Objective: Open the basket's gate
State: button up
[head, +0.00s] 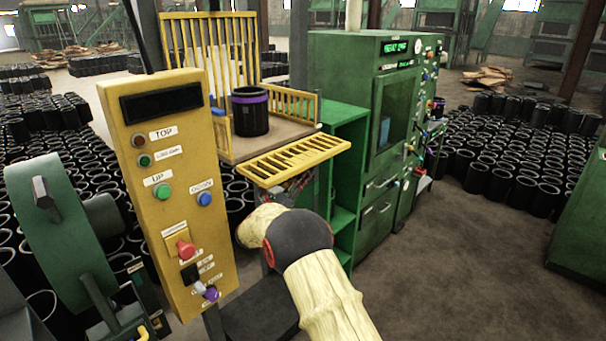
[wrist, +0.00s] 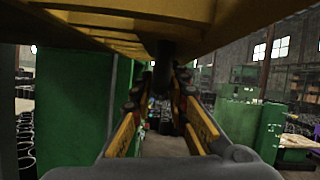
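The basket (head: 222,60) is a yellow barred frame with a flat brown floor. Its gate (head: 293,158) is a yellow slatted panel that hangs out from the basket's front edge, swung down to nearly level, so the front side is open. My gripper (head: 293,188) is just under the gate, partly hidden by my wrist. In the wrist view the gate's yellow underside (wrist: 200,25) fills the top. There my gripper (wrist: 163,90) has its two fingers apart, with nothing clearly held between them. A dark stub hangs from the gate near the fingertips; whether they touch it is unclear.
A black sleeve with a purple band (head: 250,112) stands on the basket floor. A yellow control panel (head: 165,190) stands at the left, close to my arm. A green shelf and machine (head: 365,120) stand at the right. Floor at the lower right is clear.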

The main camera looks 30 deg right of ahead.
grip_shut()
dwell(0.4)
jog(key=r+n+p, duration=0.1)
jog(key=p, duration=0.1)
jog(key=r+n+p, duration=0.1)
jog(key=p, duration=0.1)
jog(key=shift+s+d+t, duration=0.1)
jog(key=shift+s+t, duration=0.1)
jog(key=shift+t, duration=0.1)
jog(key=shift+s+r+n+t+y+p, duration=0.2)
jog(key=shift+n+t+y+p, duration=0.15)
jog(key=shift+n+p, duration=0.4)
jog(key=shift+o, duration=2)
grip_release()
jog(key=shift+o, duration=0.3)
jog(key=shift+f, duration=0.1)
jog(key=v, duration=1.2)
